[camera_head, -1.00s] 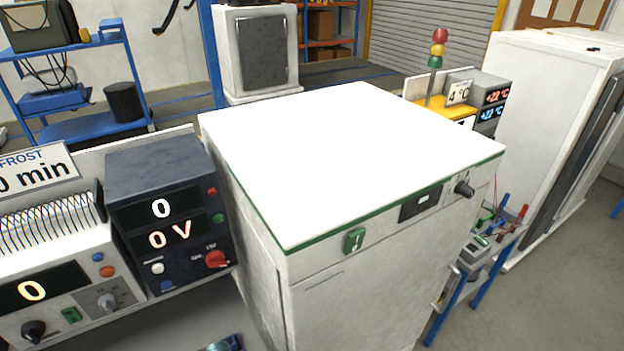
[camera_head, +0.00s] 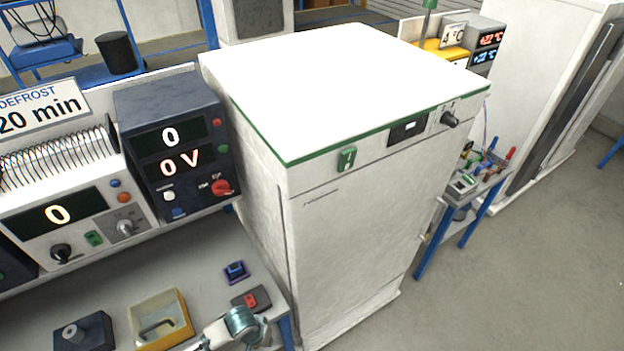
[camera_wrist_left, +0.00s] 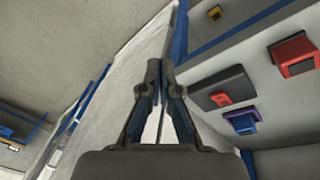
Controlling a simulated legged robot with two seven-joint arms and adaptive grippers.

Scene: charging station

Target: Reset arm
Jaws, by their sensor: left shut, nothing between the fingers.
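My left gripper (camera_wrist_left: 158,72) shows in the left wrist view. Its two dark fingers are together at the tips, with nothing between them. It hangs in front of a pale cabinet side and left of the bench (camera_wrist_left: 262,85). It does not touch any object that I can make out. My right gripper is in neither view.
A white cabinet (camera_head: 345,225) stands right of the bench. The bench holds a dark 0 V unit (camera_head: 180,140), a yellow-edged tray (camera_head: 160,318), a black-and-red switch (camera_head: 251,298) and a small blue-purple part (camera_head: 236,272). Floor at the right is clear.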

